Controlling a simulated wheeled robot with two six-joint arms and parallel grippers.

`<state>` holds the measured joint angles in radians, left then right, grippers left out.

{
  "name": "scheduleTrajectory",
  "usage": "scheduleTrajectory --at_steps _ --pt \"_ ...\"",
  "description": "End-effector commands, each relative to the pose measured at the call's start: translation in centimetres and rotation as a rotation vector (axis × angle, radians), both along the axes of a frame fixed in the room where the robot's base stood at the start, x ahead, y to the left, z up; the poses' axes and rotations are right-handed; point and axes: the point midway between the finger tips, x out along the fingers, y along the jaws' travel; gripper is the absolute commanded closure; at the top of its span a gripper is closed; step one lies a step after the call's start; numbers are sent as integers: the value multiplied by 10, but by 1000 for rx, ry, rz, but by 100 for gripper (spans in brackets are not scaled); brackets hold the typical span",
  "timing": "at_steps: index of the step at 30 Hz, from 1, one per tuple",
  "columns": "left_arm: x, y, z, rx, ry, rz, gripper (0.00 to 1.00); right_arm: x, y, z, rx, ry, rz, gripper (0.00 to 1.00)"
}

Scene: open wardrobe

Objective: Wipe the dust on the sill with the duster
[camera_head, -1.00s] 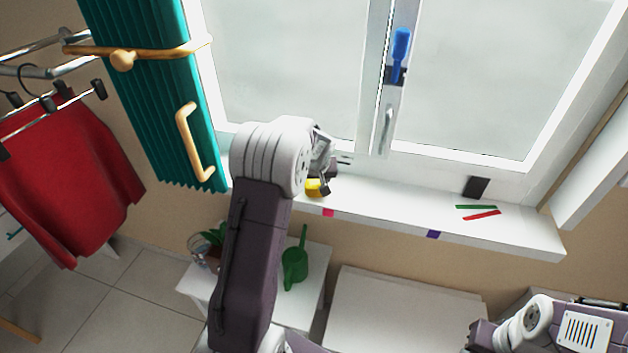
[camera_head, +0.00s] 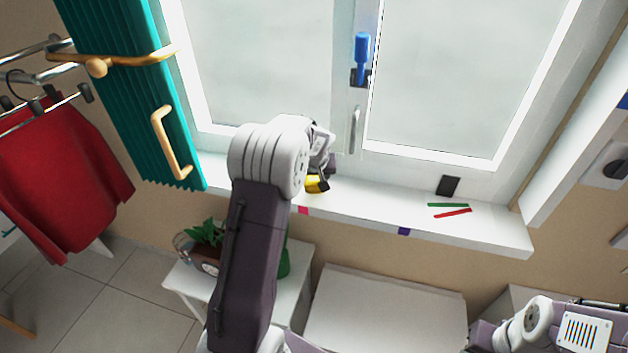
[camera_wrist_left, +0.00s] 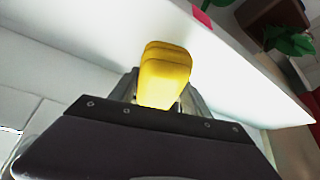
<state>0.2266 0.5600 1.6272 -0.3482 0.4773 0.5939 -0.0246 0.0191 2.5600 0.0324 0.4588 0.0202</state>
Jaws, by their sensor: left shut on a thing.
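The white sill (camera_head: 375,203) runs under the window. My left gripper (camera_head: 322,180) is over the sill, left of its middle, partly hidden by my own arm. It is shut on a yellow block, apparently the duster (camera_head: 313,186), low over or on the sill; contact is unclear. In the left wrist view, the yellow duster (camera_wrist_left: 164,75) sits between the fingers, with the white sill (camera_wrist_left: 235,85) behind it. I cannot make out the dust. My right arm shows at lower right, but its fingertips are out of view.
A pink mark (camera_head: 303,210) and a purple mark (camera_head: 404,231) are on the sill's front edge. Green (camera_head: 448,205) and red (camera_head: 453,212) strips and a black block (camera_head: 448,186) are toward the right end. A blue-handled item (camera_head: 361,46) is on the window frame.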

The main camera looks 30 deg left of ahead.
Motion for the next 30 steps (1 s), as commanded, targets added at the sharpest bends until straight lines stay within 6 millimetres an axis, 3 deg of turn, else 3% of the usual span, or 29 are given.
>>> scheduleTrajectory --at_steps 18,30 --pt "1 2 56 -1 3 -5 83 0 0 50 0 0 0 67" --pt "1 3 56 -1 4 -6 83 0 0 50 0 0 0 67"
